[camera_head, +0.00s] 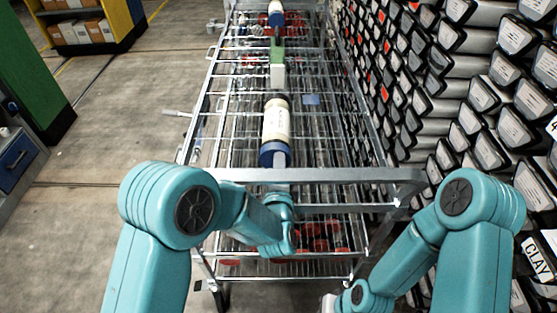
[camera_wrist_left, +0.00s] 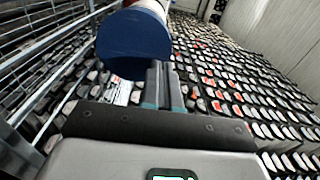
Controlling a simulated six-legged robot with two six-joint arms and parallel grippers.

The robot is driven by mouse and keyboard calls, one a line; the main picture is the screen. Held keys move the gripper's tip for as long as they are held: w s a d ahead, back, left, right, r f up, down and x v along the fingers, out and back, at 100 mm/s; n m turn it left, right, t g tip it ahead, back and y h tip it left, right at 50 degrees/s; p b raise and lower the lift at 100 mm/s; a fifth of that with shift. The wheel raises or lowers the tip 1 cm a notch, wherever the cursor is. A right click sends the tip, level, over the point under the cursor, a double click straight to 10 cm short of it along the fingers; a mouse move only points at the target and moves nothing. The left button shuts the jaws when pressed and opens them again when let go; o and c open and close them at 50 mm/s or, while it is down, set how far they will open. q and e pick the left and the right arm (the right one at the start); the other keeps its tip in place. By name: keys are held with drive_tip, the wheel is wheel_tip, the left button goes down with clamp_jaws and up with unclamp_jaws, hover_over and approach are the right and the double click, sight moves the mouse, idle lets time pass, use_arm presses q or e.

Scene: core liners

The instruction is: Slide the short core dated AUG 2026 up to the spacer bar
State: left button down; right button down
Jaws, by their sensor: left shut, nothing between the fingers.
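A short cream core (camera_head: 277,122) with dark blue end caps lies lengthwise on the top of the wire cart. Its label is too small to read. Its near blue cap also shows large in the left wrist view (camera_wrist_left: 134,42). A green and white block (camera_head: 278,64) sits farther along the same line, with a gap between it and the core; I cannot tell whether it is the spacer bar. My left gripper (camera_wrist_left: 166,72) is shut and empty, its fingertips close at the core's near cap; I cannot tell whether they touch.
The cart (camera_head: 203,105) has metal rails, and its near crossbar (camera_head: 330,175) lies across my left arm's reach. Another core (camera_head: 276,18) lies at the far end. Racked core liners (camera_head: 480,95) line the right side. Open floor (camera_head: 120,110) lies left.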

use_arm(q)
drive_tip(key=shift+w+d, duration=0.1)
drive_tip(key=shift+w, duration=0.2)
use_arm(e)
drive_tip(key=shift+w, duration=0.45)
